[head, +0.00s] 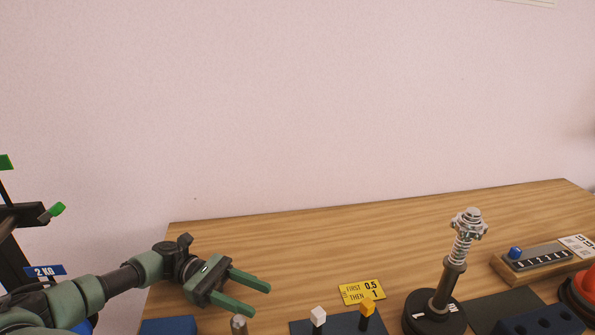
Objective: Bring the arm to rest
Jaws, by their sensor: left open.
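My left gripper (261,300) is at the lower left of the head view, at the end of a green and black arm that comes in from the left. Its two green fingers are apart and point right, with nothing between them. It appears over the left part of the wooden table (290,237). A grey-topped peg (238,322) shows just below the fingers; the gap between them cannot be judged. My right gripper does not show.
A yellow card (362,291) reads "FIRST 0.5 THEN 1". A tall spring post (460,252) stands on a black base. A slider block (542,259) lies at right. The table's back is clear.

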